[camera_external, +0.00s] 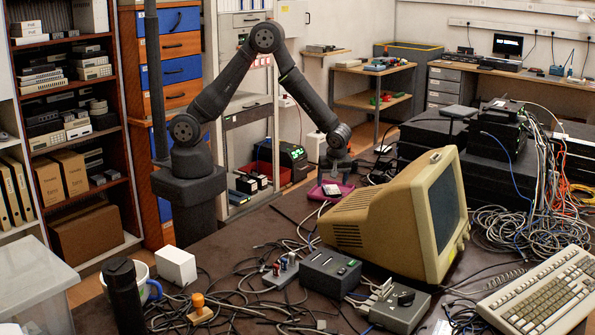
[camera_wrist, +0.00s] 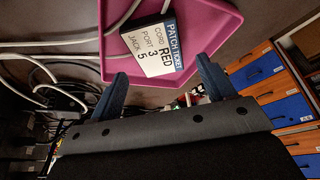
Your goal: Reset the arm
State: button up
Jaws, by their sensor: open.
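My gripper (camera_external: 336,172) is at the end of my dark arm, which arches up and over to the right and reaches down over the table. In the wrist view my gripper (camera_wrist: 161,66) shows two blue-grey fingers spread apart with nothing between them. Beyond the fingertips lies a pink tray (camera_wrist: 205,28), also seen below my gripper in the external view (camera_external: 345,187). A white patch ticket (camera_wrist: 153,48) with a blue header lies in the tray and reads "RED CORD PORT 3 JACK 5".
A beige CRT monitor (camera_external: 375,215) stands right of my gripper. Stacked black equipment (camera_external: 495,140) and a keyboard (camera_external: 540,295) are on the right.

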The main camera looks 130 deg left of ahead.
jog(key=shift+r, duration=0.9)
jog(key=w+d+r, duration=0.1)
jog(key=d+r, duration=0.6)
jog(key=d, duration=0.5)
jog(key=w+a+f+m+t+y, duration=0.1)
jog(key=w+a+m, duration=0.15)
jog(key=a, duration=1.15)
jog(key=w+a+f+m+t, duration=0.1)
jog(key=w+a+m, duration=0.15)
jog(key=a, duration=1.15)
jog(key=s+a+m, duration=0.1)
jog(key=s+a, duration=0.3)
jog(key=a, duration=0.4)
jog(key=s+a+m+t, duration=0.1)
jog(key=s+a, duration=0.3)
jog(key=a, duration=0.4)
jog(key=s+a+m, duration=0.3)
jog(key=s+a, duration=0.1)
jog(key=a, duration=0.4)
jog(key=shift+a+t, duration=0.3)
jog(key=shift+a, duration=0.1)
